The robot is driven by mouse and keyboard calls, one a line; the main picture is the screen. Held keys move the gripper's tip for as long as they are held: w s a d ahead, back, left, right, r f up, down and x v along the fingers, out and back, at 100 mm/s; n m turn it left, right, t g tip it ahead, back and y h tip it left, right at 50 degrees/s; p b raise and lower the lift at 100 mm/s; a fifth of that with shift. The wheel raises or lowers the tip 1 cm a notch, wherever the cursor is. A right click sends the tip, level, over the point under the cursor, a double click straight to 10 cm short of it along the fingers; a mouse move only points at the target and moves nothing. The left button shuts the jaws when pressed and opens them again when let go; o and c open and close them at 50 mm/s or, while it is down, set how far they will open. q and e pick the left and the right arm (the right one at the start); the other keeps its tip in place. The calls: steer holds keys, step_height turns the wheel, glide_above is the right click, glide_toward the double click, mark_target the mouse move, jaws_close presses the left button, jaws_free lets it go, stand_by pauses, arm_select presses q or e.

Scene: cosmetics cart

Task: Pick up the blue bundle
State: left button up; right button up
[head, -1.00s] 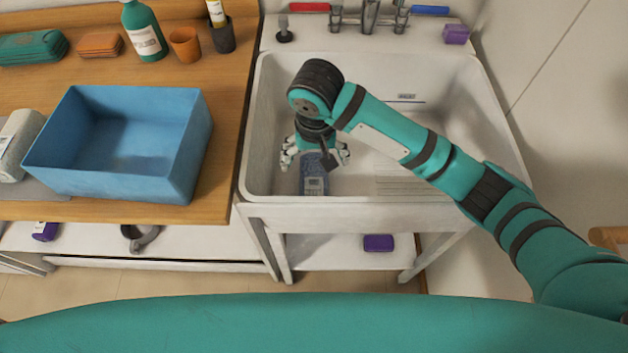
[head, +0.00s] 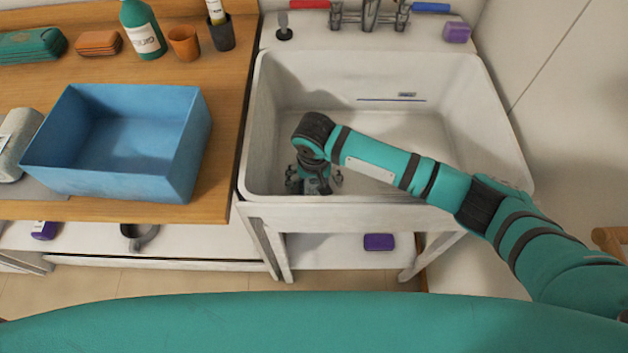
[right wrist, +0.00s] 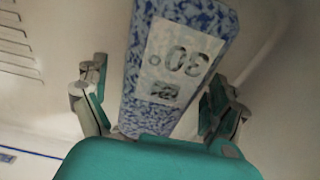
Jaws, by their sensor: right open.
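The blue bundle (right wrist: 130,100) shows in the right wrist view as a blue and white speckled block with a pale label. It lies in the white sink (head: 258,120). In the head view my right gripper and wrist hide it. My right gripper (head: 313,188) is low in the sink near its front wall. In the right wrist view my right gripper (right wrist: 160,88) is open, with one finger on each side of the bundle. I see gaps between the fingers and the bundle, at least on the left. My left gripper is not in view.
A blue box (head: 120,187), empty inside, stands on the wooden counter (head: 225,150) left of the sink. A faucet (head: 370,15) and a purple block (head: 457,32) are at the sink's back. The sink's front wall is close to my right gripper. The sink's right side is clear.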

steer(key=c, duration=1.5)
step_height(320, 180, up, 10)
steer(key=shift+r, duration=0.1)
steer(key=shift+c, duration=0.3)
